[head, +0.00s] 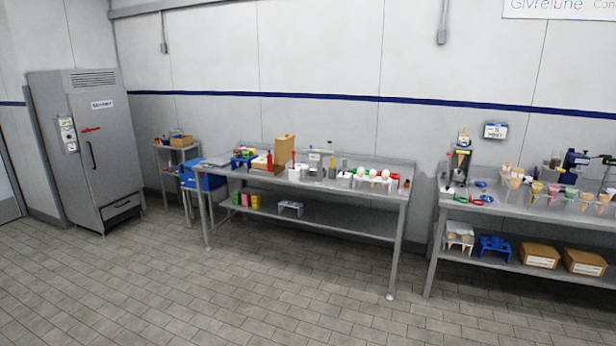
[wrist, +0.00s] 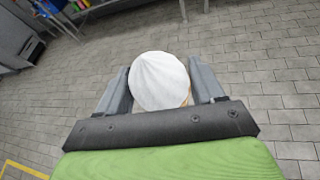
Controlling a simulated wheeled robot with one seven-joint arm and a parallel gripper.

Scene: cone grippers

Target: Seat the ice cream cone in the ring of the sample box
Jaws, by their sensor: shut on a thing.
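My gripper (wrist: 160,88) shows only in the wrist view. Its two grey fingers are shut on the ice cream cone (wrist: 159,78), one finger on each side. I look onto its round white scoop; a small tan bit of the cone shows at its lower right, and the rest is hidden beneath the scoop. The cone is held above the tiled floor, apart from any bench. I cannot make out the sample box or its ring for certain among the small things on the benches in the head view.
A middle bench (head: 330,187) carries a tan wooden block (head: 284,150) and a rack with white scoops (head: 374,174). A right bench (head: 530,208) holds several cones in stands. A grey fridge (head: 87,150) stands at left. The floor (head: 200,295) in front is clear.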

